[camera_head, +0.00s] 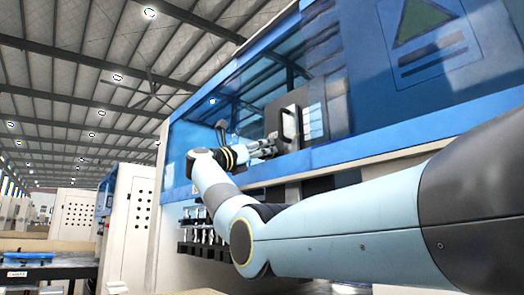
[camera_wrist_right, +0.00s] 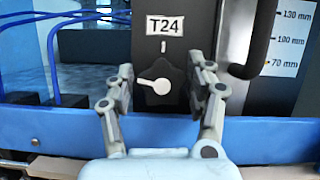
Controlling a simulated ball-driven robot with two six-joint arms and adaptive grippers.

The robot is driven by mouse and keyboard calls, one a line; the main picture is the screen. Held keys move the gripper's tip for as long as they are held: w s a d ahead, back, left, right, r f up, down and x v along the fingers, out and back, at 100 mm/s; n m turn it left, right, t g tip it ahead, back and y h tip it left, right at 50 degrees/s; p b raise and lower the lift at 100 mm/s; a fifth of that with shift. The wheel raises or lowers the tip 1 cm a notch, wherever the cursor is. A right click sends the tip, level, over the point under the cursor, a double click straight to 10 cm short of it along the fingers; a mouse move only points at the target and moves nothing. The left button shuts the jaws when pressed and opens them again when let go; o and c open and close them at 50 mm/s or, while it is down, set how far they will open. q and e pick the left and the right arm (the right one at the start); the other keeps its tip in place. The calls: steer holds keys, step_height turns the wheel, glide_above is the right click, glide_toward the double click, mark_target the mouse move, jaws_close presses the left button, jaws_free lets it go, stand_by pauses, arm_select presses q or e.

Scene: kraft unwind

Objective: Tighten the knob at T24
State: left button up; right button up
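The knob (camera_wrist_right: 154,86) is dark with a white pointer and sits under the white T24 label (camera_wrist_right: 165,26) in the right wrist view. Its pointer aims left, and a short white mark is on the panel above it. My right gripper (camera_wrist_right: 153,84) is open, with one finger on each side of the knob and a gap on both sides. In the head view my right gripper (camera_head: 262,148) reaches to the blue machine (camera_head: 345,95); the knob is too small to make out there. My left gripper is not in view.
A black handle (camera_wrist_right: 262,45) stands right of the knob, beside a scale marked in mm (camera_wrist_right: 288,40). Blue cables (camera_wrist_right: 52,50) hang at left. A blue ledge (camera_wrist_right: 50,128) runs below the knob. A rack of tools (camera_head: 203,237) is under the machine's edge.

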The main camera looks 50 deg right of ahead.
steer(key=shift+a+r, duration=0.1)
steer(key=v, duration=1.2)
steer(key=shift+o, duration=0.4)
